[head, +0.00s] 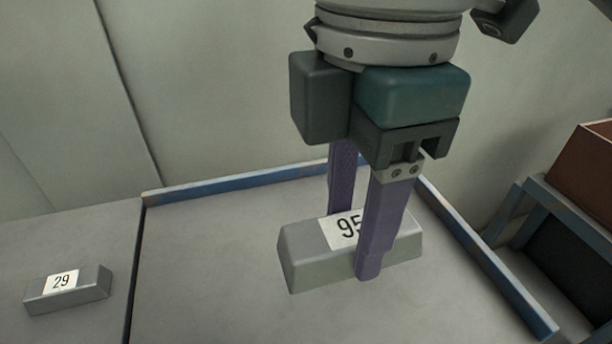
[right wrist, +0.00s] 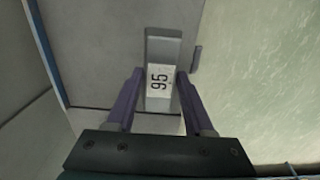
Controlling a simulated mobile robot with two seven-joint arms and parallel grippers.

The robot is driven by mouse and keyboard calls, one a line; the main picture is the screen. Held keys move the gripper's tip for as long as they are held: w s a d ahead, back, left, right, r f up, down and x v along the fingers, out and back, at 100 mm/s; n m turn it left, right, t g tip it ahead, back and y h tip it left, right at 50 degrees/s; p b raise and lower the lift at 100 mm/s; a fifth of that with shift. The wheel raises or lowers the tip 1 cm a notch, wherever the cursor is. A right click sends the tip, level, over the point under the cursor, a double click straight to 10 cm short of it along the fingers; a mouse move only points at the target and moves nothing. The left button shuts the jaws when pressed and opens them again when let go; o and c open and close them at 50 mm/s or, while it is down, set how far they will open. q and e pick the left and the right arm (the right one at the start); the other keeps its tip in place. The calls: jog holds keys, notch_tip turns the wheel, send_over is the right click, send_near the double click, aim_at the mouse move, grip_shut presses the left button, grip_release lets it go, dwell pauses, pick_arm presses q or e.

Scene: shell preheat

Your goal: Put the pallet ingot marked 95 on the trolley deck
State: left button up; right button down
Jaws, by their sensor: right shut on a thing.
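The grey ingot marked 95 (head: 307,262) is between the two purple fingers of my right gripper (head: 354,245), which is shut on it. One finger is in front of the ingot and hides part of its label. In the right wrist view the ingot (right wrist: 162,48) points away lengthwise between the fingers (right wrist: 158,98). It is over a grey blue-rimmed surface (head: 215,275), which looks like the trolley deck. I cannot tell whether its underside touches that surface. My left gripper is not in view.
An ingot marked 29 (head: 68,288) lies on the adjoining grey surface (head: 75,235) at the left. A raised blue rim (head: 240,180) runs along the back and right of the surface under ingot 95. A brown block (head: 590,180) rests on a dark stand at the right edge.

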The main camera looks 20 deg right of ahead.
notch_tip(320, 180, down, 13)
jog(key=b, duration=0.3)
jog(key=shift+s+a+f+b, duration=0.1)
jog(key=shift+a+f+b, duration=0.1)
jog(key=shift+b, duration=0.1)
notch_tip(320, 180, down, 4)
jog(key=shift+d+f+b, duration=0.1)
jog(key=shift+f+b, duration=0.1)
jog(key=shift+b, duration=0.6)
jog(key=shift+f, duration=0.25)
jog(key=shift+f, duration=0.15)
jog(key=shift+c, duration=1.4)
grip_release()
